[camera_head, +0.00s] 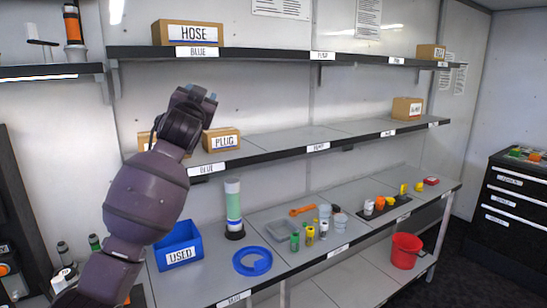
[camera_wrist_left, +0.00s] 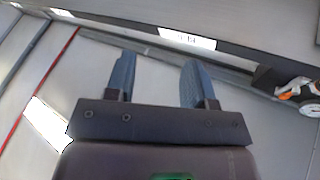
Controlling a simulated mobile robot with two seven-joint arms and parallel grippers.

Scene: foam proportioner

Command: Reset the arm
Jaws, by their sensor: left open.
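My left arm comes in from the lower left of the head view and reaches up in front of the shelves. My left gripper (camera_head: 199,95) is at its top end, between the top and middle shelves, near the box labelled PLUG (camera_head: 221,140). In the left wrist view its two blue fingers (camera_wrist_left: 157,85) stand apart with nothing between them. My right gripper is in neither view.
A HOSE box (camera_head: 188,33) is on the top shelf. The lower shelf holds a blue USED bin (camera_head: 178,246), a blue ring (camera_head: 252,261), a green-and-white cylinder (camera_head: 233,207) and several small bottles. A red bucket (camera_head: 405,250) is at the lower right. A black drawer cabinet (camera_head: 515,200) stands at the right.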

